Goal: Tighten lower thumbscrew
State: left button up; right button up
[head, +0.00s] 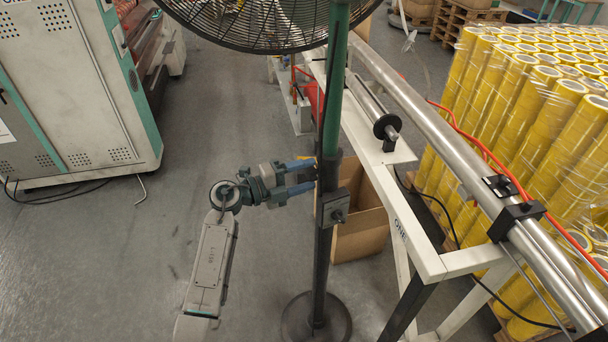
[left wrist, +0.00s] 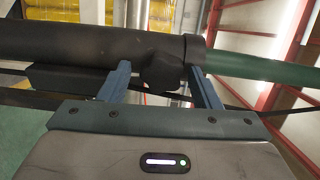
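A fan stand's upright pole is green above (head: 336,80) and black below (head: 322,245). In the left wrist view, a dark rounded knob (left wrist: 163,72), apparently the lower thumbscrew, sits on the black tube beside the collar (left wrist: 193,50). My left gripper (head: 313,174) reaches the pole from the left in the head view, its two blue fingers spread. In the left wrist view, the fingers (left wrist: 160,85) lie on either side of the knob, with visible gaps. The knob is hidden in the head view. My right gripper is not in view.
A black box with a knob (head: 335,207) is fixed to the pole below my left gripper. The round base (head: 297,318) stands on the floor. A cardboard box (head: 362,225) and a white-framed machine (head: 430,262) stand right of the pole.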

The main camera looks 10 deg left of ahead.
pick_arm(q)
jog(key=shift+s+a, duration=0.2)
jog(key=shift+a, duration=0.25)
jog(key=b+v, duration=0.3)
jog(key=v, duration=0.7)
jog(key=shift+b, duration=0.35)
jog(key=shift+d, duration=0.1)
